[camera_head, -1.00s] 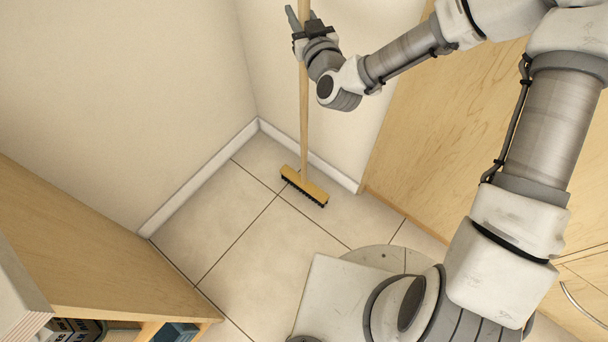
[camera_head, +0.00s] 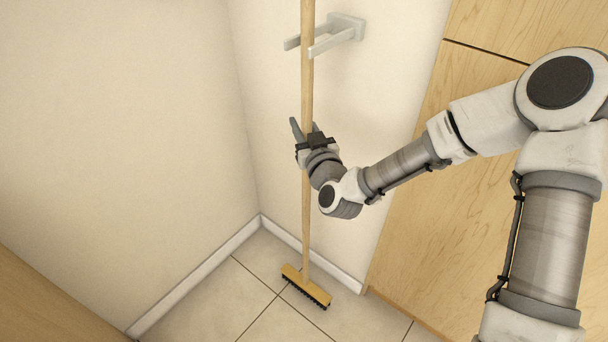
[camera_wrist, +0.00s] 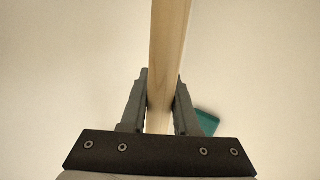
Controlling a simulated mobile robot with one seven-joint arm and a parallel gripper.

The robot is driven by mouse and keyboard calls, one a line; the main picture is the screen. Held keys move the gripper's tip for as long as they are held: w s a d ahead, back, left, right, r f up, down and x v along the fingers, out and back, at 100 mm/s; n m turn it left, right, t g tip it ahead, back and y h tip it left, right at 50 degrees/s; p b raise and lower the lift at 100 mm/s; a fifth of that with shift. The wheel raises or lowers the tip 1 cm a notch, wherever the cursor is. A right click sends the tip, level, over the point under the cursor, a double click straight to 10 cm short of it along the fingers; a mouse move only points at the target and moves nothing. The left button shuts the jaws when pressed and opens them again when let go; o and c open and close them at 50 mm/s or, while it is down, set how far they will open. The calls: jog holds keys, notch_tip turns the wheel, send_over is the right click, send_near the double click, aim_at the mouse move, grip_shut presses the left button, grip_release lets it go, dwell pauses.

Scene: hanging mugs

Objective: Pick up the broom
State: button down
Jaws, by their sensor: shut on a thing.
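The broom has a long pale wooden handle (camera_head: 307,90) and a yellow head with dark bristles (camera_head: 306,287). It stands nearly upright, its head low at the tiled floor near the wall corner. My gripper (camera_head: 306,132) is shut on the handle, well above the head. In the wrist view, the handle (camera_wrist: 170,45) runs between the two fingers of my gripper (camera_wrist: 161,85), which press on its sides. The handle's top is out of view.
A grey two-pronged wall bracket (camera_head: 335,33) is above my gripper; the handle passes at its prongs. A wooden cabinet (camera_head: 440,180) stands at the right and a wooden surface (camera_head: 40,295) at lower left. A teal thing (camera_wrist: 208,122) shows partly in the wrist view.

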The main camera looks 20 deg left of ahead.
jog(key=shift+r+p, duration=1.55)
jog(key=shift+r, duration=2.15)
jog(key=s+a, duration=0.4)
jog(key=s, duration=0.5)
jog(key=s+a+p, duration=0.1)
jog(key=s+a, duration=0.2)
jog(key=s, duration=0.6)
jog(key=shift+s+a+f, duration=0.15)
jog(key=shift+s+a, duration=0.05)
jog(key=shift+a, duration=0.15)
jog(key=c, duration=1.2)
grip_release()
grip_shut()
